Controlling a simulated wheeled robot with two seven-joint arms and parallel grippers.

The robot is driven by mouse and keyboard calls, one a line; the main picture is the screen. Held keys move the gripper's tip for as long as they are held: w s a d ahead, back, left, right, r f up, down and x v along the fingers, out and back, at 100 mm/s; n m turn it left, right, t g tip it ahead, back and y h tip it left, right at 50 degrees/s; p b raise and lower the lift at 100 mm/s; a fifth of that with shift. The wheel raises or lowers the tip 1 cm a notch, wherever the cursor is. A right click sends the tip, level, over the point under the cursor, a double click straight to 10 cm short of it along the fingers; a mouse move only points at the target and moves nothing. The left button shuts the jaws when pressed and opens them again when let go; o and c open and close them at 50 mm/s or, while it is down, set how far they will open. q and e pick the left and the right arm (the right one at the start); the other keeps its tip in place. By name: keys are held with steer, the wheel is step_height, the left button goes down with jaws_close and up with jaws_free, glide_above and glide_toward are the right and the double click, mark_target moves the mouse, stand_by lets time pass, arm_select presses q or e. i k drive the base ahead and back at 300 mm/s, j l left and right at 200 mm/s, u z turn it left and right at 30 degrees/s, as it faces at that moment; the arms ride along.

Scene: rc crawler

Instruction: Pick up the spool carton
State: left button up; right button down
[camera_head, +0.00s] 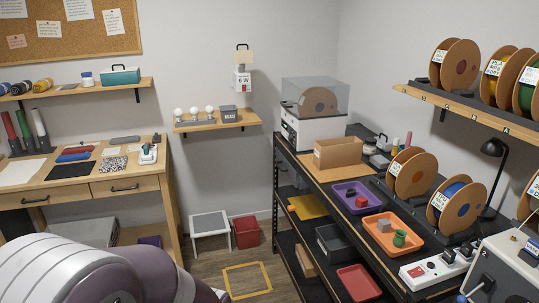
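White and purple links of my own arm fill the bottom left corner, far from the carton. Neither of my grippers shows in the view.
A purple tray (338,198), an orange tray (375,238) and spools (412,174) crowd the bench beyond the carton's right. A 3D printer (312,127) stands behind it. A red bin (246,232), a white-topped step stool (209,224) and a yellow floor square (247,266) lie left of the bench.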

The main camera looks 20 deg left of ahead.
mark_target(342, 152)
steer(key=i+j+z, duration=0.25)
steer(key=z, duration=0.15)
steer(key=i+j+z, duration=0.2)
steer(key=z, duration=0.2)
steer(key=j, duration=0.1)
